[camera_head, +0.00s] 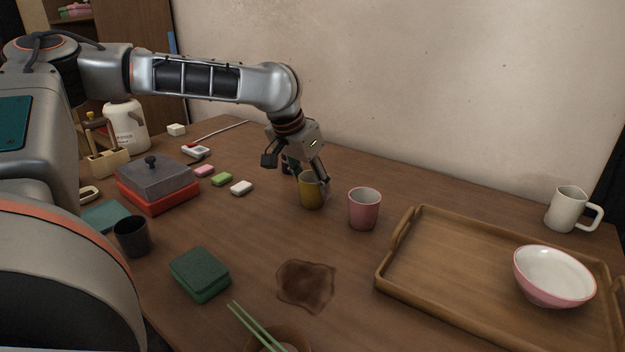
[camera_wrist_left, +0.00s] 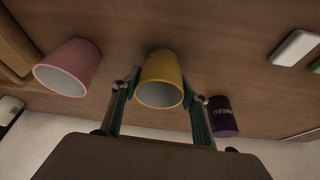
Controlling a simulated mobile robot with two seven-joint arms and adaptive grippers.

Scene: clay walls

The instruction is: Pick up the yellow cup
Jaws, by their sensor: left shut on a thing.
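The yellow cup (camera_head: 311,192) stands upright on the wooden table, left of the pink cup (camera_head: 364,209). My left gripper (camera_head: 309,180) comes down over it from behind and is shut on it. In the left wrist view the yellow cup (camera_wrist_left: 161,80) sits between the two fingers of my left gripper (camera_wrist_left: 160,98), one on each side. I cannot tell whether the cup is clear of the table. My right gripper is not in view.
The pink cup stands close on the right, and a dark purple cup (camera_wrist_left: 222,116) is close beside the gripper. A wooden tray (camera_head: 440,292) with a bowl (camera_head: 553,277) lies at right. A brown stain (camera_head: 306,285) and a green sponge (camera_head: 199,273) are in front.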

